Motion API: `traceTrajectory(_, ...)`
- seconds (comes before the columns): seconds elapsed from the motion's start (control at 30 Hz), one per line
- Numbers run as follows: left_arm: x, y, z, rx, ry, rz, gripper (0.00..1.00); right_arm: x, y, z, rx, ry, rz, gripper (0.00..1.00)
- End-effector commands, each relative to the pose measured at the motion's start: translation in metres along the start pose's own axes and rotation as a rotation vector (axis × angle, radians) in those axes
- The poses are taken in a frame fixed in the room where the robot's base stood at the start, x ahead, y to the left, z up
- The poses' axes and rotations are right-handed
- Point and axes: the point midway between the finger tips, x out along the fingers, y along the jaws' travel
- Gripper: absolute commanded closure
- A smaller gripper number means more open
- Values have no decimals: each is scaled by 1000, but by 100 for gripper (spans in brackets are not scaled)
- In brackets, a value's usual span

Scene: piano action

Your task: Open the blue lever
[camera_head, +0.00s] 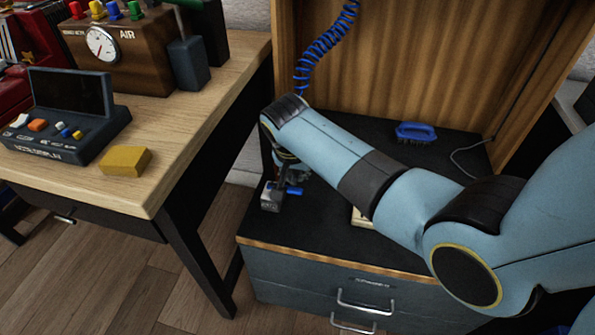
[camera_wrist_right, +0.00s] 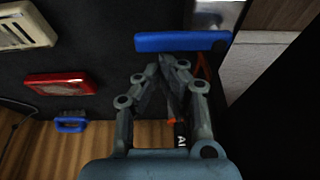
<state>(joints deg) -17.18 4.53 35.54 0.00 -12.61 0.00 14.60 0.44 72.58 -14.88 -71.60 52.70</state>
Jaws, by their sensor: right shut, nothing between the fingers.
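The blue lever (camera_head: 295,191) is small in the head view, beside a grey metal block (camera_head: 270,198) on the black cabinet top. In the right wrist view the blue lever (camera_wrist_right: 182,42) is a flat bar lying across the picture, just ahead of my fingertips. My right gripper (camera_head: 291,178) is low at the lever, mostly hidden by my own arm in the head view. In the right wrist view its fingers (camera_wrist_right: 168,62) are shut and empty, with tips close to the lever's near edge; contact cannot be told. My left gripper is not in view.
A blue brush (camera_head: 416,132) lies farther back on the black cabinet top (camera_head: 330,235). A red box (camera_wrist_right: 60,83) and a cream object (camera_wrist_right: 25,25) lie left of the lever in the wrist view. A blue coiled hose (camera_head: 325,45) hangs above. A wooden table (camera_head: 185,120) stands left.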

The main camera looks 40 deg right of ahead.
Motion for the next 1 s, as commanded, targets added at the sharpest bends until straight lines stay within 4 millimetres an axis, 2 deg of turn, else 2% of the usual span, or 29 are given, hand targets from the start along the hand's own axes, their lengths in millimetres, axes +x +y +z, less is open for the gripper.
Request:
traceTrajectory(0.77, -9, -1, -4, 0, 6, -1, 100, -3, 3, 6, 117, -1, 41, 100)
traceTrajectory(1.0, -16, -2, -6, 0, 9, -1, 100, -6, 5, 12, 212, -3, 75, 100)
